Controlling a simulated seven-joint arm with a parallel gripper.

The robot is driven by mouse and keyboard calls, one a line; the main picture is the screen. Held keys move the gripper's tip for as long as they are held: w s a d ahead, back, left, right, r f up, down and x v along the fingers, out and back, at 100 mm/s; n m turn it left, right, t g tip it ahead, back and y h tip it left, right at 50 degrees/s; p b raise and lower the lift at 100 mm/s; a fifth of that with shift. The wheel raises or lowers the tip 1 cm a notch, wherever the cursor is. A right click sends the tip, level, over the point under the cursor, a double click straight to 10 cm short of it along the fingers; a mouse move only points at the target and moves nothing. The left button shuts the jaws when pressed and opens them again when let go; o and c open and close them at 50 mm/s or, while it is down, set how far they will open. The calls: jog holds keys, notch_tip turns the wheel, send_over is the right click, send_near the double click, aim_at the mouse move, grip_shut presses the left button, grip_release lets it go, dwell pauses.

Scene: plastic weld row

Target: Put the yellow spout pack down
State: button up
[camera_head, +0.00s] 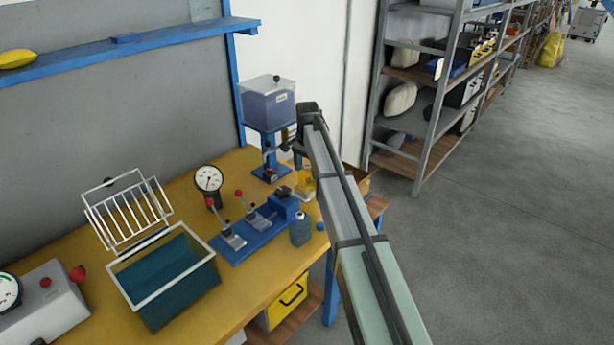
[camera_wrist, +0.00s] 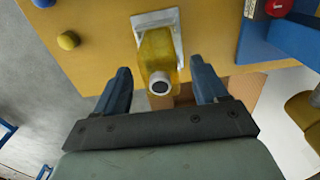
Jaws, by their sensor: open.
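The yellow spout pack (camera_wrist: 159,48) shows in the wrist view with its round, dark-centred white spout facing the camera. It is at a white holder or plate (camera_wrist: 139,19) on the yellow workbench (camera_wrist: 98,52), near the bench edge. In the head view the pack (camera_head: 307,181) is small, near the far right end of the bench. My gripper (camera_wrist: 160,76) is open, with one blue finger on each side of the pack and a gap on both sides. In the head view my gripper (camera_head: 297,152) is above the pack, partly hidden by my arm.
A lidded clear box (camera_head: 267,104) stands on a blue post behind. A dial gauge (camera_head: 208,179) and teal bin (camera_head: 166,277) are farther left.

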notch_tip(320, 180, up, 8)
jog(key=shift+r, duration=0.2)
dwell(0.7)
